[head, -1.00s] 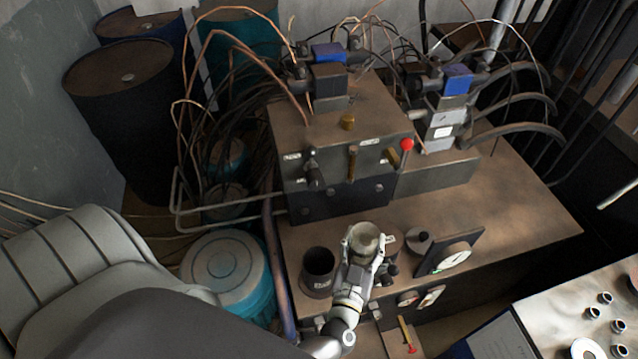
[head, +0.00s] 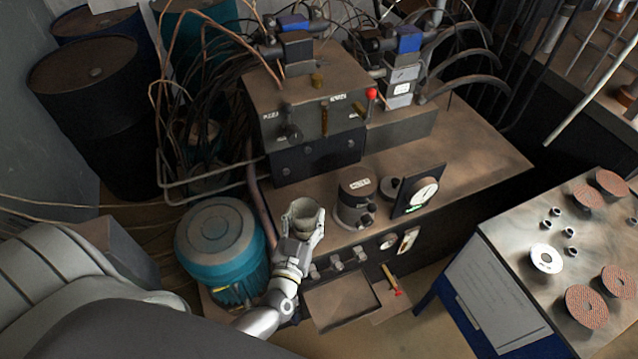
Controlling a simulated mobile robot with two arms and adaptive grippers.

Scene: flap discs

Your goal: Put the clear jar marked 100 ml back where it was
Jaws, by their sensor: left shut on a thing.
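My left gripper (head: 304,232) is shut around a small round jar (head: 302,212) with an olive, see-through look. The jar is held about upright, near the front left edge of the machine's brown top (head: 462,158). I cannot read a mark on it. I cannot tell whether its base touches the top, as the fingers hide its lower part. My right gripper is not in view.
A dark labelled cylinder (head: 355,200) and a dial gauge (head: 421,194) stand right of the jar. A control block (head: 308,108) with levers rises behind. A teal motor (head: 222,250) is at left. A side table (head: 510,255) with several discs is at right.

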